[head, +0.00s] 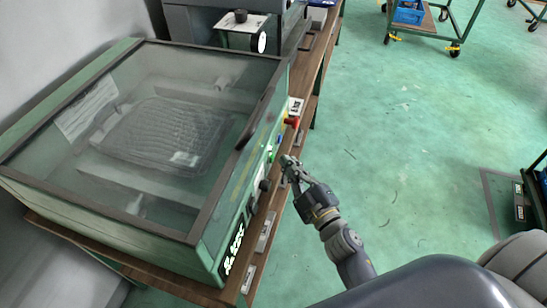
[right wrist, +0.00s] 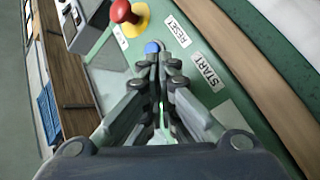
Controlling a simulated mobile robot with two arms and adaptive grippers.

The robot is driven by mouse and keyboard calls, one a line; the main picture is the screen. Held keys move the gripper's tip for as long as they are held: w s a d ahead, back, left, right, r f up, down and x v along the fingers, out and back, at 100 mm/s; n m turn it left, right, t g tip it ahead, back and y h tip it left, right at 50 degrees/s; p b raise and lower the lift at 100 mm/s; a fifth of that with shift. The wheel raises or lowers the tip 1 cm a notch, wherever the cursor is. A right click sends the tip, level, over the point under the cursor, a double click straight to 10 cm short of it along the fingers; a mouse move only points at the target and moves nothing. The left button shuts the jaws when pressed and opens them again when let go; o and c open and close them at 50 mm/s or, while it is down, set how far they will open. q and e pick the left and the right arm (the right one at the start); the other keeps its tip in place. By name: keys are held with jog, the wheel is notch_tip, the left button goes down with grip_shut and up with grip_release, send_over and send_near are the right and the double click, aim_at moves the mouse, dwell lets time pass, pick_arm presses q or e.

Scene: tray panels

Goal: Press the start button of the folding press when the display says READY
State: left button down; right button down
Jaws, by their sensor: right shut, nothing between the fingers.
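The folding press (head: 120,220) is a green machine with a clear lid, shut over a ribbed dark tray. Its front panel carries a red knob (head: 292,121), which shows on a yellow base in the right wrist view (right wrist: 122,12). A blue button (right wrist: 152,48) sits by the RESET label (right wrist: 178,31). The START label (right wrist: 206,72) is to the right of my fingertips. My right gripper (head: 287,160) is shut and empty close to the panel; contact cannot be told. The start button is not clearly visible, perhaps hidden by the fingers. No display text is readable.
The press stands on a brown wooden bench (head: 263,262), whose edge runs below the panel. A grey machine (head: 195,25) stands behind it. A wheeled cart (head: 425,32) with a blue crate is at the top right. The green floor between is clear.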

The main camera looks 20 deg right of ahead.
dwell(0.7)
jog(key=shift+w+a, duration=0.3)
jog(key=shift+a, duration=0.05)
jog(key=shift+w+a, duration=0.3)
jog(key=shift+a, duration=0.15)
dwell(0.8)
jog(key=shift+d, duration=0.1)
jog(key=shift+s+d+p, duration=0.3)
jog(key=shift+s+d, duration=0.3)
jog(key=shift+d, duration=0.05)
jog(key=shift+d, duration=0.1)
jog(key=s+d, duration=0.1)
jog(key=d, duration=0.1)
jog(key=s+d, duration=0.1)
jog(key=s, duration=0.1)
jog(key=shift+d, duration=0.4)
dwell(0.7)
